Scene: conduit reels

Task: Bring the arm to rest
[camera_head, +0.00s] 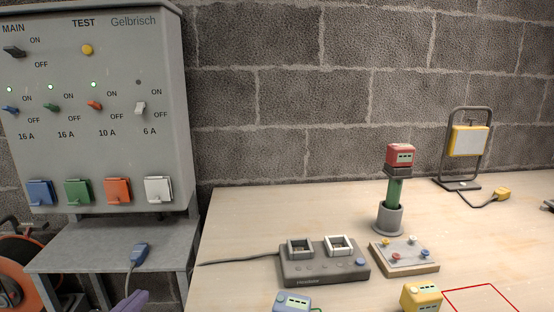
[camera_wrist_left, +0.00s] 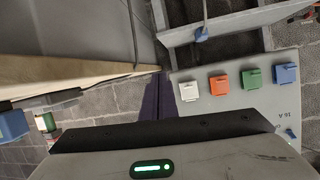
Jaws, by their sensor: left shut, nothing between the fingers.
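My left gripper (camera_head: 132,302) shows only as a purple tip at the bottom edge of the head view, left of the wooden table and in front of the grey shelf. In the left wrist view its two dark purple fingers (camera_wrist_left: 158,98) are together, with nothing between them. Behind them in that view are the table edge and the panel with its coloured sockets. The rest of my left arm is out of the head view. My right gripper is in neither view.
A grey switch panel (camera_head: 100,130) stands at left above a shelf (camera_head: 85,257) with a blue plug (camera_head: 140,252). The table (camera_head: 240,215) holds a charger (camera_head: 325,272), a red-topped green post (camera_head: 395,190), a button board (camera_head: 404,262), a lamp (camera_head: 468,140) and blue and yellow boxes (camera_head: 421,296).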

